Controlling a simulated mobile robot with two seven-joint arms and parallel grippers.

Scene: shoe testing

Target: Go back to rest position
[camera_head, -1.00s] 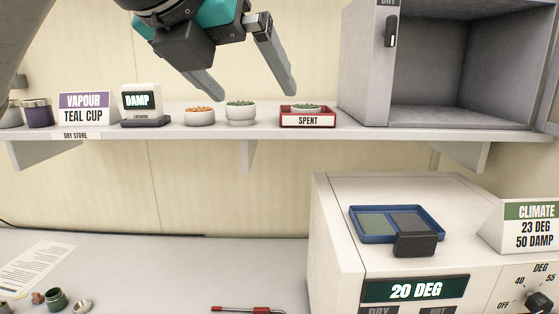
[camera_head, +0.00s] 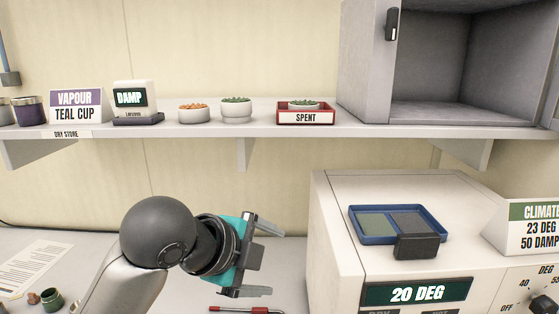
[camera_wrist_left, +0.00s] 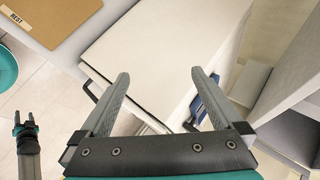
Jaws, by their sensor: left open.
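My left gripper (camera_head: 277,262) is low in front of the wall, left of the white cabinet, with its fingers spread and nothing between them. In the left wrist view its two fingers (camera_wrist_left: 160,73) are also apart and empty, with the cabinet's white top beyond them. What looks like my right gripper (camera_wrist_left: 24,118) shows small at the left edge of the left wrist view. Its jaw opening is too small to judge. It is out of the head view.
The white cabinet (camera_head: 335,215) with a blue tray (camera_head: 357,238) on top stands close right of my left gripper. Above is a shelf (camera_head: 200,132) with bowls (camera_head: 237,111), a red SPENT tray (camera_head: 306,118) and an open grey box (camera_head: 365,60).

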